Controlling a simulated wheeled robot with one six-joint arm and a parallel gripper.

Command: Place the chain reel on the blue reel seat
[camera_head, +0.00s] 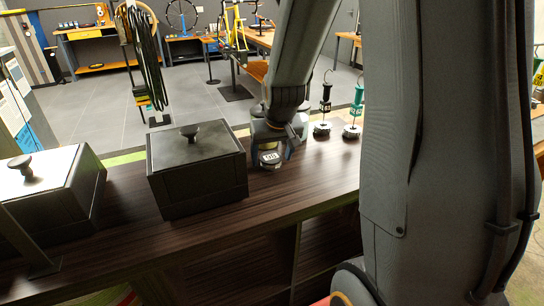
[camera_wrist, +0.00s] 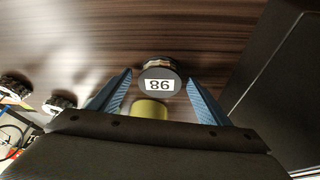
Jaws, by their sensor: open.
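My gripper (camera_head: 281,134) is low over the dark wooden counter, just right of the nearer dark box. In the wrist view its two blue fingers (camera_wrist: 160,77) stand apart. A round dark object (camera_wrist: 160,64) with a white number label lies between and just beyond the fingertips, with no clear contact. It also shows in the head view (camera_head: 270,158), partly hidden by my gripper. I cannot tell whether it is the chain reel. A yellow-green round piece (camera_wrist: 150,109) sits nearer the palm between the fingers. I cannot make out a blue reel seat in either view.
A lidded dark box (camera_head: 196,178) stands left of my gripper, with a light-topped box (camera_head: 50,190) farther left. The counter (camera_head: 215,225) is bare in front.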

